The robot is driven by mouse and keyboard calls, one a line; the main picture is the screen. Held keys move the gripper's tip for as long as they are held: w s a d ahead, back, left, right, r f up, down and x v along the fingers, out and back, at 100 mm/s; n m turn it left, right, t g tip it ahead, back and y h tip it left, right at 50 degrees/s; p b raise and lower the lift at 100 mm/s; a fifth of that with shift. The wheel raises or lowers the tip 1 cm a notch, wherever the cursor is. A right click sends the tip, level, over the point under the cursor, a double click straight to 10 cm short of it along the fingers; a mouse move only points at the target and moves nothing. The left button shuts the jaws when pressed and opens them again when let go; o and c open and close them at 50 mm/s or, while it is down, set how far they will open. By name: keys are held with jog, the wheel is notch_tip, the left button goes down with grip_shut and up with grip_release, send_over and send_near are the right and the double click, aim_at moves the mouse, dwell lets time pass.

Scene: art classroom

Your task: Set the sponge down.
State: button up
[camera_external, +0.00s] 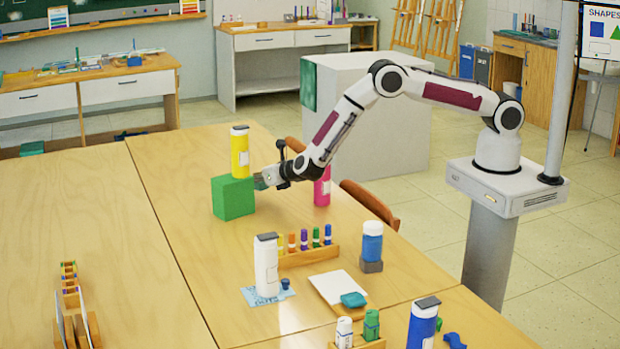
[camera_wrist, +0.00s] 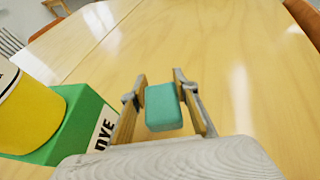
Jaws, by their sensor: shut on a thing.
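The sponge (camera_wrist: 163,107) is a teal block in the wrist view. My gripper (camera_wrist: 159,84) is shut on it, with one finger on each side. In the external view my gripper (camera_external: 268,179) is at the far part of the long wooden table (camera_external: 170,215), just right of a green box (camera_external: 233,197). Only a small teal bit of the sponge (camera_external: 259,183) shows there, partly hidden by the fingers. Bare tabletop (camera_wrist: 225,60) shows around the sponge in the wrist view. I cannot tell whether the sponge touches the table.
A yellow bottle (camera_external: 240,152) appears to stand on the green box, close to my gripper. A pink bottle (camera_external: 322,187) stands to the right, beside my arm. Nearer are a marker rack (camera_external: 308,257), a white bottle (camera_external: 266,264) and a blue bottle (camera_external: 372,242).

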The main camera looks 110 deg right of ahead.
jog(key=shift+f, duration=1.75)
jog(key=shift+f, duration=0.15)
jog(key=o, duration=0.8)
jog(key=shift+v, duration=6.1)
jog(key=o, duration=0.4)
jog(key=shift+d, duration=0.1)
